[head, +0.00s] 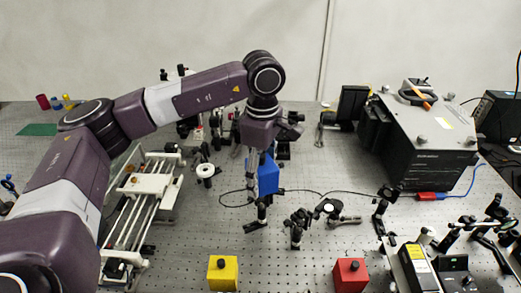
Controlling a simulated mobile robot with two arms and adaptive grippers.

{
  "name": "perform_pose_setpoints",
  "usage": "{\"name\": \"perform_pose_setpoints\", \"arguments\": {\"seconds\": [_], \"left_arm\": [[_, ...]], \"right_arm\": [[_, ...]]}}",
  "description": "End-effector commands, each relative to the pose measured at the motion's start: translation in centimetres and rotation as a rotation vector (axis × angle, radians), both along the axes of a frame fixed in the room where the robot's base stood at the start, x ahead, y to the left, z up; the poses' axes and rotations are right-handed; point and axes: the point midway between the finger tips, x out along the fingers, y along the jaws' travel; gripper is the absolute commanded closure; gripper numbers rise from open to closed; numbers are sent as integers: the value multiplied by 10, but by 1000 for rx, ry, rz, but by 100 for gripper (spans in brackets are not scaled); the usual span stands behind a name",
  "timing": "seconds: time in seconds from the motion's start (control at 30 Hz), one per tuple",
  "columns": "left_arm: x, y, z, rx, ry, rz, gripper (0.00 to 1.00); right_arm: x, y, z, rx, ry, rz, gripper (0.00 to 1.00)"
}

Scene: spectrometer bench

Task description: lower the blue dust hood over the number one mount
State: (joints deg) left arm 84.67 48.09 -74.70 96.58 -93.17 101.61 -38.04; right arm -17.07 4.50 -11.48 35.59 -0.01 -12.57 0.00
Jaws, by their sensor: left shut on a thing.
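The blue dust hood (269,176) is a small bright blue box near the middle of the head view. My left gripper (258,157) is above and in front of it and shut on it; the fingers and wrist cover its top and left side. A dark post or mount (260,212) shows just below the hood, and whether the two touch I cannot tell. No number can be read on any mount, so I cannot tell which is number one. My right gripper is not in view.
A yellow box (223,273) and a red box (350,275), each with a black knob, stand at the front. Several small optics mounts (298,222) are right of the hood. A large dark instrument (420,150) stands at the right, a railed stage (150,190) at the left.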

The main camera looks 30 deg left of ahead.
Motion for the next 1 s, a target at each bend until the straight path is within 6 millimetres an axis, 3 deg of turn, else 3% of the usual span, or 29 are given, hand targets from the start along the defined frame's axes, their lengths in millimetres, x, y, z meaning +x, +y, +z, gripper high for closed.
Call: {"name": "perform_pose_setpoints", "arguments": {"seconds": [0.1,0.3,0.77,1.0], "left_arm": [[15,10,18,-7,3,213,55],[23,17,24,-11,7,369,55],[23,16,21,-10,9,371,55],[23,16,5,-10,9,371,55]], "right_arm": [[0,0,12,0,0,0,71],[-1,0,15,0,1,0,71],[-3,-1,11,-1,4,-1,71],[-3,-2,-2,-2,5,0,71]]}}
